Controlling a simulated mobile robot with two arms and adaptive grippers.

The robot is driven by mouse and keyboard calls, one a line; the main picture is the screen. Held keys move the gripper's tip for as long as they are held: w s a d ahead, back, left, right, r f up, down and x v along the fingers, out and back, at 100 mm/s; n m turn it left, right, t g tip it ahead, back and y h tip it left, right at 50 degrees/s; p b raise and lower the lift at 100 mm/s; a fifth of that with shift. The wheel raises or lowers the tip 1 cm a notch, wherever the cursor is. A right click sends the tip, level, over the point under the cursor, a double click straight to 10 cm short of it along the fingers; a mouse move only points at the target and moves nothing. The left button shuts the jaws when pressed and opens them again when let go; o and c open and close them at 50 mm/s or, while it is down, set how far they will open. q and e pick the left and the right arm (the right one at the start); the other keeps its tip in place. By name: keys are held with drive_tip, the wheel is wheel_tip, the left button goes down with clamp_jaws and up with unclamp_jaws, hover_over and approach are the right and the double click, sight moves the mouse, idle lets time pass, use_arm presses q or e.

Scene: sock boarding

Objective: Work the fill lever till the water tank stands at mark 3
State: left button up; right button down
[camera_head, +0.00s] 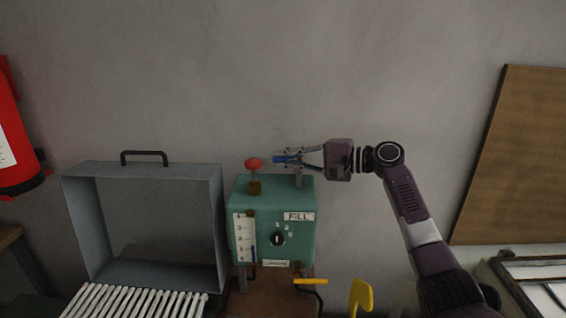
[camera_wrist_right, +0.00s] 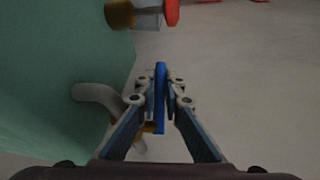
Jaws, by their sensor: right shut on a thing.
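The green tank box (camera_head: 300,238) has a FILL label (camera_head: 298,216) on its front. My right gripper (camera_head: 283,157) is above the box top and shut on a blue bar, which looks like the fill lever's handle (camera_wrist_right: 160,97). The bar stands between the finger pads in the right wrist view. A grey post (camera_head: 298,181) rises from the box top below the gripper. The white gauge (camera_head: 240,232) carries numbered marks. A short blue column (camera_head: 253,254) shows low beside it, seemingly near mark 1; its exact level is too small to read. My left gripper is out of view.
A red knob (camera_head: 253,163) stands on the box top left of my gripper. A dial (camera_head: 278,239) is on the front. A grey hooded frame (camera_head: 222,230) with white slats stands at left. Yellow handles (camera_head: 361,295) are below right. The wall behind is bare.

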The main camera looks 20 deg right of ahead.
drive_tip(key=c, duration=2.3)
unclamp_jaws()
drive_tip(key=v, duration=1.2)
drive_tip(key=shift+d+f, duration=0.1)
drive_tip(key=shift+f, duration=0.05)
